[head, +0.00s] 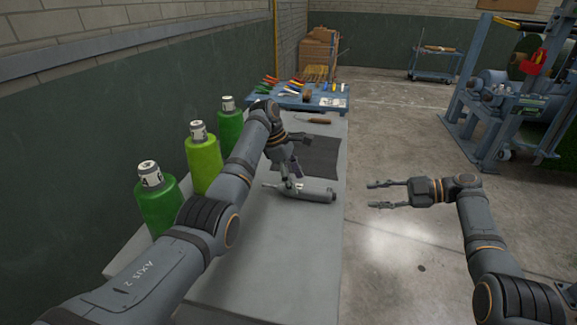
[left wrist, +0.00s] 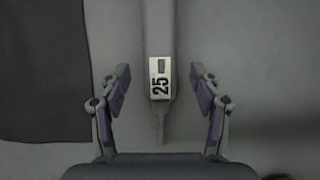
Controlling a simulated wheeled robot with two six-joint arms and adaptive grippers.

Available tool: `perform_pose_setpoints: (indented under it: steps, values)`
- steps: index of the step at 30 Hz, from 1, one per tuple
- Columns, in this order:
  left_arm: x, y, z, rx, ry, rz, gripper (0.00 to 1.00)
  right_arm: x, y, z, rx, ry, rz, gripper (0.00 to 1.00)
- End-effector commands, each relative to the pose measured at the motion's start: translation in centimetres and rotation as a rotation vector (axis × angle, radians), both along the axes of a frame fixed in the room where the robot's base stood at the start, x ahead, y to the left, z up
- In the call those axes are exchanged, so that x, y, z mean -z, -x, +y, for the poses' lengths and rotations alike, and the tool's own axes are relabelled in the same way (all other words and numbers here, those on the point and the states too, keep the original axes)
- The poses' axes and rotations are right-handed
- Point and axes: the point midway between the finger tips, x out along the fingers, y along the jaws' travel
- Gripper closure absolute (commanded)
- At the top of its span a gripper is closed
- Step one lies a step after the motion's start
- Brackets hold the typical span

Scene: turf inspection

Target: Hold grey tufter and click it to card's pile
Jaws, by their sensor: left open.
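A grey tufter (head: 318,195) lies on the grey bench, with a thin end toward the left in the head view. In the left wrist view the tufter (left wrist: 160,32) runs between my fingers and bears a white label marked 25. My left gripper (head: 294,160) is open over the tufter. In the left wrist view, both fingers of the left gripper (left wrist: 160,84) stand apart from the tufter, one on each side. My right gripper (head: 372,195) is open and empty over the floor, right of the bench. I cannot make out a card for certain.
A dark mat (head: 320,156) lies on the bench (head: 265,268) beyond the tufter. Green yarn cones (head: 204,160) stand along the wall side. A brown-handled tool (head: 315,120) lies farther back. A blue table (head: 296,99) with small coloured items stands at the far end.

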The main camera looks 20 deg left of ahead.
Motion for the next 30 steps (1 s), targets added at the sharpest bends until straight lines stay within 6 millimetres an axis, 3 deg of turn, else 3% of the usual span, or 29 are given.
perform_pose_setpoints:
  steps: [6, 16, 30]
  values:
    - [2.5, 0.0, -1.0, 0.000, 0.000, 0.001, 0.36, 0.0, 0.0, 0.0, 0.000, 0.000, 0.000, 0.62]
    - [2.9, 0.0, -1.2, 0.001, 0.000, -0.001, 0.36, 0.0, 0.0, 0.0, 0.000, 0.000, 0.000, 0.62]
    - [2.8, 0.0, -1.2, 0.001, 0.000, -0.001, 1.00, 0.0, 0.0, 0.0, 0.000, 0.000, 0.000, 0.62]
